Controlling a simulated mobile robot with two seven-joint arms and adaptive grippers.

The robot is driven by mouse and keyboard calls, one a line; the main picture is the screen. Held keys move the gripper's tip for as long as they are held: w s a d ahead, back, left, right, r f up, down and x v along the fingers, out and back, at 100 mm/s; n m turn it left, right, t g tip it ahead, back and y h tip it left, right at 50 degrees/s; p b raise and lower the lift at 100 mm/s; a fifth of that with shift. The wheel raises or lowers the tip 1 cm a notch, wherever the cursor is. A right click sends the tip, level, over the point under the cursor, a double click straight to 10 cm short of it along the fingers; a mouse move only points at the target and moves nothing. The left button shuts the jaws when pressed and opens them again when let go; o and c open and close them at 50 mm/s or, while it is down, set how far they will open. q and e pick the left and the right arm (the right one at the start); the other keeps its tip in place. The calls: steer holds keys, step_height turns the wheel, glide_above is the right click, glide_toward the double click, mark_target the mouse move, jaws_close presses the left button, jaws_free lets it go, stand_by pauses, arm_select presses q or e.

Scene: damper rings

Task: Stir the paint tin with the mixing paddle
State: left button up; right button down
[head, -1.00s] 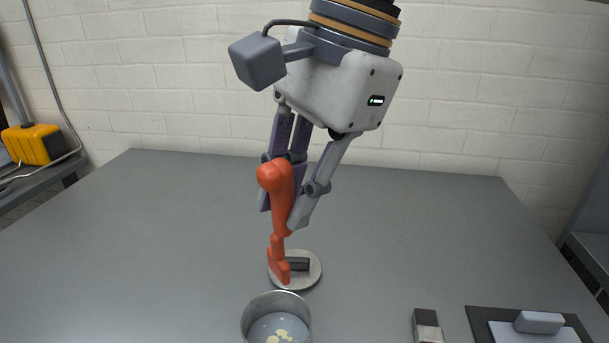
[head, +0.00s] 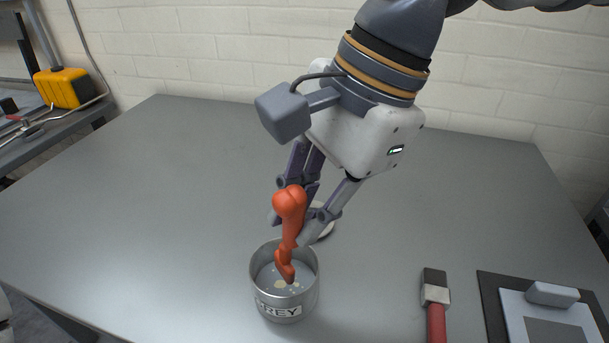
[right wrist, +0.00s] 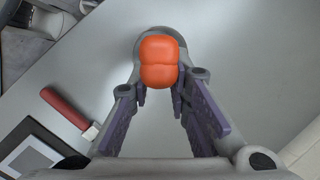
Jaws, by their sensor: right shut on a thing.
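The mixing paddle (head: 290,212) is orange-red with a knobbed top. My right gripper (head: 292,228) is shut on it and holds it nearly upright, slightly tilted. The paddle's knob also shows between the fingers in the right wrist view (right wrist: 160,62). The paint tin (head: 266,294) is an open grey metal can labelled GREY, with greyish paint and pale blobs inside. The paddle's lower end overlaps the tin's mouth in the head view; I cannot tell if it touches the paint. My left gripper is not in view.
A pale round disc (head: 327,228) lies behind the tin, partly hidden by my gripper. A red-handled tool (head: 435,292) and a dark board with a clip (head: 490,300) lie at right. A yellow case (head: 63,88) sits on a side bench. The table's left side is clear.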

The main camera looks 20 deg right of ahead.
mark_target(290, 247)
step_height(290, 247, down, 2)
steer(key=shift+f, duration=0.15)
steer(key=shift+s+a+f, duration=0.1)
steer(key=shift+s+a, duration=0.35)
steer(key=shift+a, duration=0.25)
steer(key=shift+w+d, duration=0.2)
steer(key=shift+w, duration=0.85)
steer(key=shift+s+a, duration=0.1)
steer(key=shift+s, duration=0.15)
steer(key=shift+s+d, duration=0.35)
steer(key=shift+d, duration=0.25)
steer(key=shift+a, duration=0.1)
